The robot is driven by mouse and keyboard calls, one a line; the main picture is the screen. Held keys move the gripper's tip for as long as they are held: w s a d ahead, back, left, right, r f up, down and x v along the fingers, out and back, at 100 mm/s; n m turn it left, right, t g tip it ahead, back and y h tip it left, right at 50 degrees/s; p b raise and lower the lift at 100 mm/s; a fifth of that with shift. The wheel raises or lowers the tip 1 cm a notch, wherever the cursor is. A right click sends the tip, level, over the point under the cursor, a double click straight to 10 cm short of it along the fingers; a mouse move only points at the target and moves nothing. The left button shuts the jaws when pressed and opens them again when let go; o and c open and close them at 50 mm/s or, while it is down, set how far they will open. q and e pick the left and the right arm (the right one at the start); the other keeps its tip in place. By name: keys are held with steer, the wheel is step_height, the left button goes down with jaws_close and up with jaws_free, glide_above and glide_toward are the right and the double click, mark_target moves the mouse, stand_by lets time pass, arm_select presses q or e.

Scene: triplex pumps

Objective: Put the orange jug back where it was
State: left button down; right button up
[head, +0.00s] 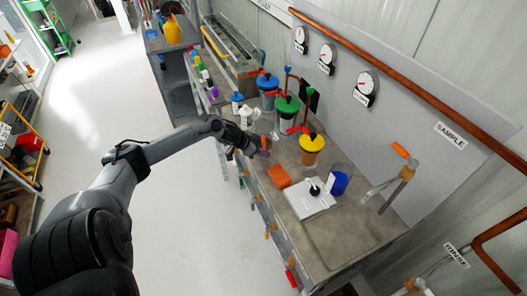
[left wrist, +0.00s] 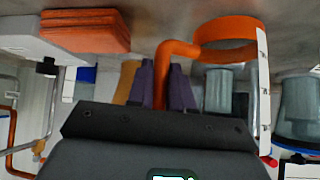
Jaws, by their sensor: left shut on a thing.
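The jug has an orange ring, an orange curved handle and a clear body with a white strip. In the head view the jug (head: 265,146) is small and mostly hidden by the gripper. I cannot tell whether it touches the bench. My right gripper is not in view.
Pump pots with blue, green and yellow (head: 312,142) lids stand behind the gripper. An orange block (head: 279,176), a white plate (head: 309,198) and a blue cup (head: 339,183) lie to the right on the bench (head: 350,235). A yellow jug (head: 172,30) stands on a far cart.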

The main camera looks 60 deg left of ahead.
arm_select(q)
steer(key=c, duration=1)
jaws_free()
steer(key=shift+f, duration=0.1)
